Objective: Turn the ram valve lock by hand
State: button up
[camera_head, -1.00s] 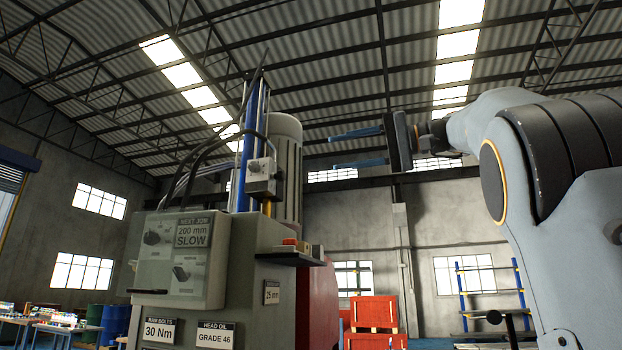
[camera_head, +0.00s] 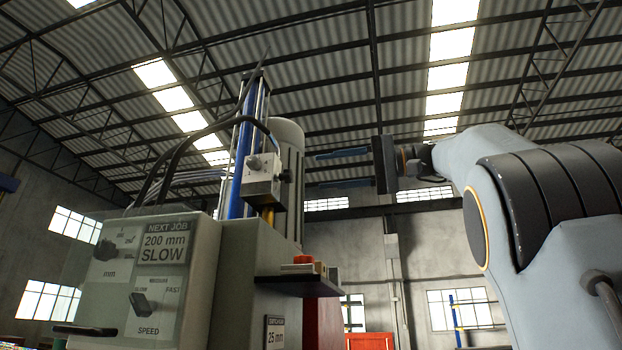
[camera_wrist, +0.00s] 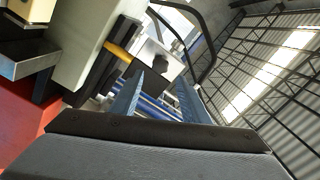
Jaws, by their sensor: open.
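A grey valve block (camera_head: 262,180) with small knobs sits on the blue and yellow uprights above the machine cabinet in the head view. I cannot tell which of its parts is the lock. My gripper (camera_head: 320,170) is open and empty, its two blue fingers pointing left toward the block. It appears to the right of the block, with a visible gap. In the wrist view my gripper's fingers (camera_wrist: 158,78) stand apart, with part of the machine beyond and between them. Nothing is held.
A control panel (camera_head: 150,270) has selector knobs and a "NEXT JOB 200 mm SLOW" sign (camera_head: 165,242). A dark shelf (camera_head: 296,282) juts from the cabinet below my gripper, carrying a red-orange part (camera_head: 303,260). Black hoses (camera_head: 190,140) arch left of the block.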

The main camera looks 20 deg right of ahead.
aim_at(291, 176)
jog(key=shift+x, duration=3.6)
jog(key=shift+a, duration=0.15)
jog(key=c, duration=0.8)
